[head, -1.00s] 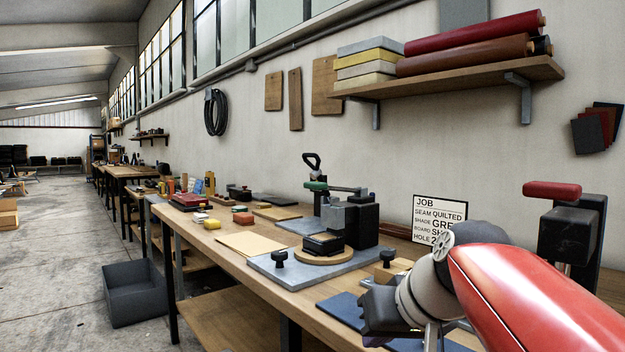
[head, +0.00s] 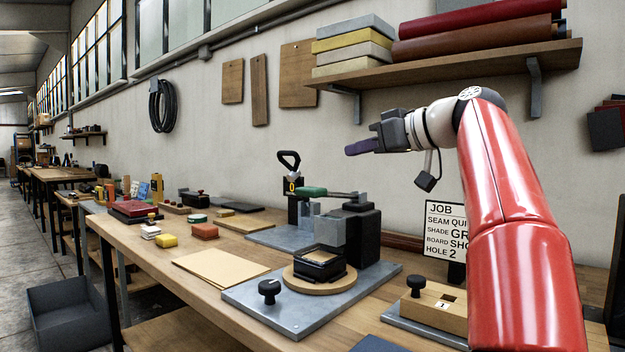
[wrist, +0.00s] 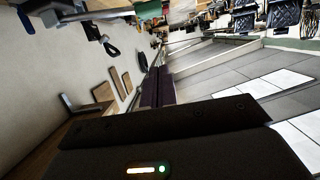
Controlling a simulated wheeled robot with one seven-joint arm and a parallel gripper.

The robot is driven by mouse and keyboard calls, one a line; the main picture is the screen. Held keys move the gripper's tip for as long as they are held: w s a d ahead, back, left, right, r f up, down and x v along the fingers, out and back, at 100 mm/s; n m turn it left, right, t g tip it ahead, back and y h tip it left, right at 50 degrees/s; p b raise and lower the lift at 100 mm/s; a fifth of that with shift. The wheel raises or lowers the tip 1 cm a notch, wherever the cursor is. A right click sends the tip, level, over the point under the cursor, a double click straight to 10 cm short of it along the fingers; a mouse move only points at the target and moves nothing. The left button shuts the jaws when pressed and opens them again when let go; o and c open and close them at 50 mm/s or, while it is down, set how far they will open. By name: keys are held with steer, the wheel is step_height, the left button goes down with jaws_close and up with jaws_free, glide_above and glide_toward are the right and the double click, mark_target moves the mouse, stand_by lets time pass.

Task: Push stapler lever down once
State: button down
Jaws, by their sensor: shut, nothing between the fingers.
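A bench machine with a grey and black body (head: 350,235) stands on a grey metal plate (head: 250,303). A long lever with a green grip (head: 312,191) runs across its top, roughly level. Under the head, a black block holder sits on a round wooden disc (head: 300,283). I take this machine to be the stapler, but no label shows it. My gripper (head: 362,147) is in the air, higher than the lever and to its right in the head view, apart from it. Its purple fingers are shut and empty; they also show in the wrist view (wrist: 157,88).
Behind the lever stands a black loop-handled tool (head: 289,160). A wooden block with a black knob (head: 437,308) and a job sign (head: 447,228) are to the right. A loaded wall shelf (head: 450,65) is above. A tan board (head: 220,268) lies left of the plate.

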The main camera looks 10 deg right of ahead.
stand_by(0.3)
glide_above(320, 189)
step_height(320, 189, down, 3)
steer(key=shift+w+a+f+p, duration=0.1)
steer(key=shift+w+f+p, duration=0.05)
steer(key=shift+p, duration=0.25)
steer(key=shift+f, duration=1.55)
